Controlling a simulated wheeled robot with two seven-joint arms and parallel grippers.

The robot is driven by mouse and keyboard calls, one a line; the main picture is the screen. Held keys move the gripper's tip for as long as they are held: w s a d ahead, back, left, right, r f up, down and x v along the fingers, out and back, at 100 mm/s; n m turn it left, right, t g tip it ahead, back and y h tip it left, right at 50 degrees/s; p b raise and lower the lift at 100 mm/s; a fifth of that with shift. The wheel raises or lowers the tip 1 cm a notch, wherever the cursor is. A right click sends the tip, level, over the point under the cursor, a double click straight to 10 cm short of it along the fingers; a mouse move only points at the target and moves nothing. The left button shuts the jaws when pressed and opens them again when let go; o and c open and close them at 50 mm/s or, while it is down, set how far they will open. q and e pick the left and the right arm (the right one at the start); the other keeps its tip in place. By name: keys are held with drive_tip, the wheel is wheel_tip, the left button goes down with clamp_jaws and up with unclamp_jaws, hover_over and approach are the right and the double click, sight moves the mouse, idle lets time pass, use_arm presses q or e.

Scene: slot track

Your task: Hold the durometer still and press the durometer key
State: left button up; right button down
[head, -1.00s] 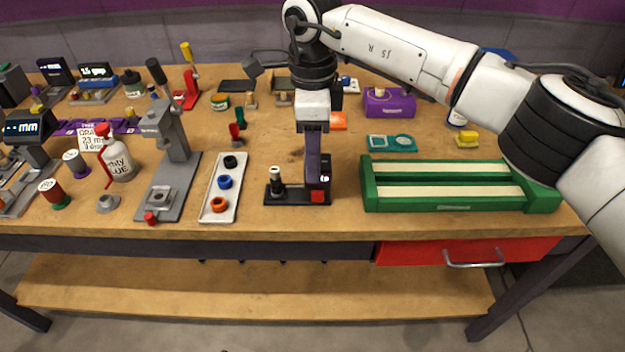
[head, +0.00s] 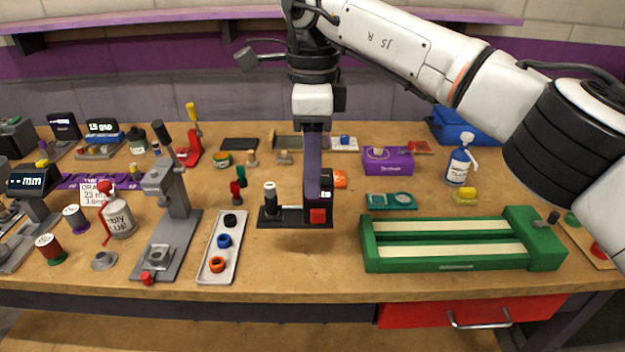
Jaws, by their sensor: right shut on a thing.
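A black device that looks like the durometer (head: 290,215) has a flat base, a short post with a pale top at its left end, a red key (head: 318,215) on its front right and a dark upright block at the right. My right gripper (head: 313,183) comes down from above and is shut on the upright part at the right. The device hangs a little above the table, with a shadow under it. The fingertips are partly hidden against the dark block. My left gripper is not in view.
A white tray with coloured rings (head: 207,268) lies left of the device, beside a grey press stand (head: 178,232). A green slotted track (head: 368,240) stands to the right. A teal gauge (head: 390,201) and purple box (head: 388,161) lie behind. Bare wood lies in front of the device.

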sight(313, 216)
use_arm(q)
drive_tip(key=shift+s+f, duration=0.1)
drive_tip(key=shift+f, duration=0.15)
use_arm(e)
drive_tip(key=shift+f, duration=0.15)
